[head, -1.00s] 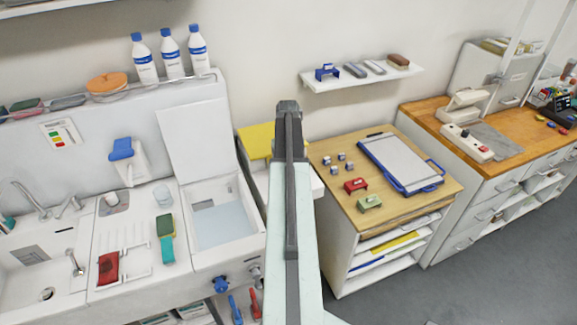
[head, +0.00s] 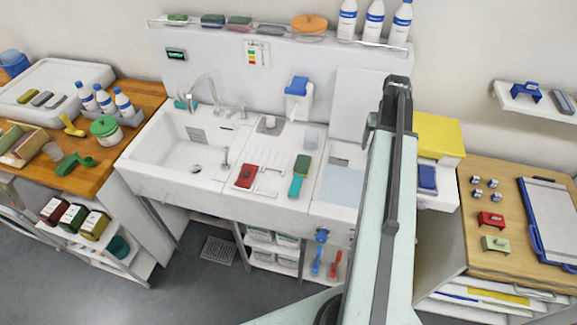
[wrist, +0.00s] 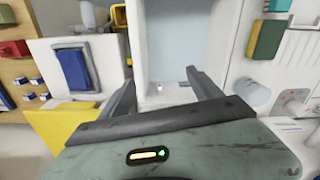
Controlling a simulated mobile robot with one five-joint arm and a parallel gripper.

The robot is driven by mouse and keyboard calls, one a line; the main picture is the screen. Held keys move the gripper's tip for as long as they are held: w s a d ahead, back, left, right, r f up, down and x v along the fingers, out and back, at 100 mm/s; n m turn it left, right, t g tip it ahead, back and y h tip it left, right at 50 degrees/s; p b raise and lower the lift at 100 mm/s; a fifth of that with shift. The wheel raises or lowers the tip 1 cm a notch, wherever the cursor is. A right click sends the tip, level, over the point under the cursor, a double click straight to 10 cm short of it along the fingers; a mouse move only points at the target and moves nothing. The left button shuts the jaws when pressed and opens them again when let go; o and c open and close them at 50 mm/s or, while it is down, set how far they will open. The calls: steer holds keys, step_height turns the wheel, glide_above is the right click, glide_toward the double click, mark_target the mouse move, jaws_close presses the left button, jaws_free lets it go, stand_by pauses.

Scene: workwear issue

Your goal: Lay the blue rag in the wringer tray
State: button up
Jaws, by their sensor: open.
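The blue rag (head: 427,177) appears as a flat dark-blue rectangle on the white surface in front of the yellow lid, right of my arm. It also shows in the wrist view (wrist: 75,70), left of my fingers. A white tray-like basin (head: 341,182) with a raised lid is left of my arm; I cannot tell for certain that it is the wringer tray. My gripper (head: 385,100) is above the gap between this basin and the yellow lid. In the wrist view my gripper (wrist: 160,80) is open and empty, its fingers pointing towards the basin.
A red cloth (head: 245,177) and a green-and-teal brush or sponge (head: 300,175) lie left of the basin. The sink (head: 190,145) is farther left. Bottles (head: 375,20) stand on the shelf behind. A wooden table (head: 505,210) with small blocks and a clipboard is at right.

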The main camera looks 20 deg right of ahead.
steer(key=w+a+n, duration=0.2)
steer(key=a+n, duration=0.2)
steer(key=a, duration=3.6)
steer(key=shift+w+n, duration=0.35)
steer(key=shift+n, duration=0.05)
